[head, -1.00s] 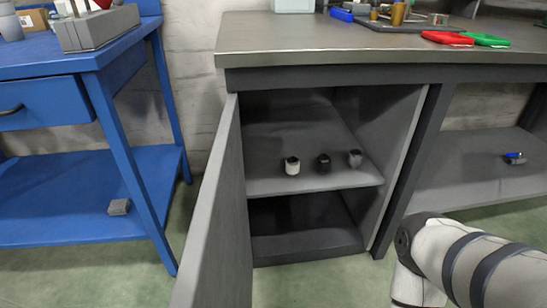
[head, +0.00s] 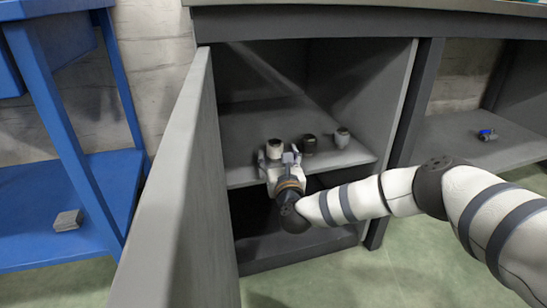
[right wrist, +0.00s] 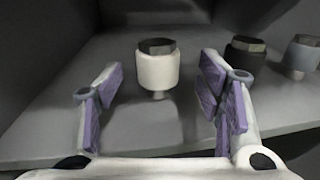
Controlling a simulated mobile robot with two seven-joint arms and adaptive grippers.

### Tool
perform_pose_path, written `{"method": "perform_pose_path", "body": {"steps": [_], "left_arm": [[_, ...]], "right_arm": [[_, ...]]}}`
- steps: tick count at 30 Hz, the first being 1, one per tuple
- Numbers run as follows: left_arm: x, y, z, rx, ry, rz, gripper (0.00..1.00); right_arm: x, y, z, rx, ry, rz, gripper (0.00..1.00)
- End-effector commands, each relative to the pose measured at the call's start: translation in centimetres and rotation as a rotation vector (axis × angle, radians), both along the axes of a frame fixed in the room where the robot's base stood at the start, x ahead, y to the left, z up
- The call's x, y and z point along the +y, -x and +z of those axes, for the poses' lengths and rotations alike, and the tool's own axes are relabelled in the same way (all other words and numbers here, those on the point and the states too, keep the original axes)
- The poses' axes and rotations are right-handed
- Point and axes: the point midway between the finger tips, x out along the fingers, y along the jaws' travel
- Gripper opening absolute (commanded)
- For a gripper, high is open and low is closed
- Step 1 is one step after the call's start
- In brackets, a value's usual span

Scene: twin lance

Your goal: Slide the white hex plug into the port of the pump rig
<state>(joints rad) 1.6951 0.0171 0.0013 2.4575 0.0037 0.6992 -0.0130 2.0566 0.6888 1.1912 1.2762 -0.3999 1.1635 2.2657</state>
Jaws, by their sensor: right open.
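The white hex plug (head: 274,149) stands upright on the cabinet's inner shelf, leftmost of three plugs. In the right wrist view the white plug (right wrist: 158,68) has a dark hex top and a short stem below. My right gripper (head: 276,158) is at the shelf's front edge, just in front of the white plug. In the right wrist view my right gripper (right wrist: 158,92) is open and empty, its purple-padded fingers to either side of the plug's line and apart from it. The pump rig is not identifiable in these views. My left gripper is out of view.
A black plug (head: 309,143) and a grey plug (head: 342,137) stand to the right on the same shelf (head: 245,175). The open cabinet door (head: 180,180) rises on the left. A blue bench (head: 95,205) stands beyond it. The bench top lies above the cabinet.

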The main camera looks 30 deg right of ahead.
Motion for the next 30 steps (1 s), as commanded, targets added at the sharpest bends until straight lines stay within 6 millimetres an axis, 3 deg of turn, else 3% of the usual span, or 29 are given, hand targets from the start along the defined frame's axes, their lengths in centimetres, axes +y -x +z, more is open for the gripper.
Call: {"method": "perform_pose_path", "body": {"steps": [6, 14, 22, 30], "left_arm": [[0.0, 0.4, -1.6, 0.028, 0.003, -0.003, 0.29], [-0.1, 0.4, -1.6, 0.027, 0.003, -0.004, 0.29], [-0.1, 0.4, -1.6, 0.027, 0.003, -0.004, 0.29], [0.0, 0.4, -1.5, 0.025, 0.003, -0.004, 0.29]], "right_arm": [[-1.4, -3.7, -0.3, 0.002, 0.002, 0.000, 0.61], [-1.6, -4.2, 0.2, 0.002, 0.001, 0.002, 0.61], [-1.6, -4.1, 0.1, 0.003, 0.001, 0.002, 0.02], [-1.6, -4.1, 0.6, 0.000, 0.001, 0.001, 0.00]]}}
